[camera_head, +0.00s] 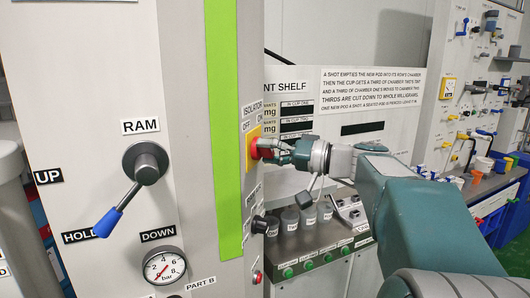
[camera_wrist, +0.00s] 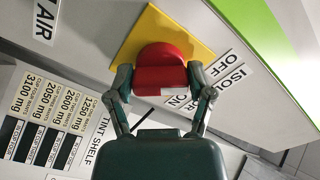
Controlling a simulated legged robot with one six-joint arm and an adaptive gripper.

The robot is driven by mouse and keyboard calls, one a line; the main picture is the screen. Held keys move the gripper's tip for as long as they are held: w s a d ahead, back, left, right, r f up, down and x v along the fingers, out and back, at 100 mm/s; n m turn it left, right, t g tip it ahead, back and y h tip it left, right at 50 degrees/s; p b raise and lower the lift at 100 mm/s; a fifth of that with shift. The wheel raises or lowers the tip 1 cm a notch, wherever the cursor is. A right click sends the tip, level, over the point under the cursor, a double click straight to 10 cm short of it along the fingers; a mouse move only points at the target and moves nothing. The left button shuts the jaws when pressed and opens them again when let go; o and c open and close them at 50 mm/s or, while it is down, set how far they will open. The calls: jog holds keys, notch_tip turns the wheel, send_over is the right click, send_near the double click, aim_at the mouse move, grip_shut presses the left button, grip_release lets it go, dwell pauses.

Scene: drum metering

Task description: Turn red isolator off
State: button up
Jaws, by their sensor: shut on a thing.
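The red isolator (camera_wrist: 162,68) is a rotary knob on a yellow square plate (camera_wrist: 140,32), fixed to the side of the grey cabinet. In the head view the red isolator (camera_head: 264,148) shows just left of my gripper (camera_head: 277,149). Labels reading ISOLATOR, OFF and ON sit beside the plate; the OFF label (camera_wrist: 226,64) is clear in the wrist view. My gripper (camera_wrist: 163,88) is shut on the knob, with one finger on each side. The knob's front is partly hidden, and I cannot tell its exact setting.
A RAM lever (camera_head: 146,165) with a blue handle and a pressure gauge (camera_head: 164,267) are on the cabinet's front. Below my arm are several grey cups (camera_head: 290,218) and a panel with green buttons (camera_head: 310,265). A black knob (camera_head: 265,225) sits below the isolator.

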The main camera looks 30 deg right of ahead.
jog(key=shift+d+f+n, duration=0.15)
jog(key=shift+f+n, duration=0.1)
jog(key=shift+n, duration=0.25)
jog(key=o, duration=1.1)
jog(key=shift+d, duration=0.1)
jog(key=shift+d+r, duration=0.1)
jog(key=shift+d, duration=0.1)
jog(key=shift+a, duration=0.15)
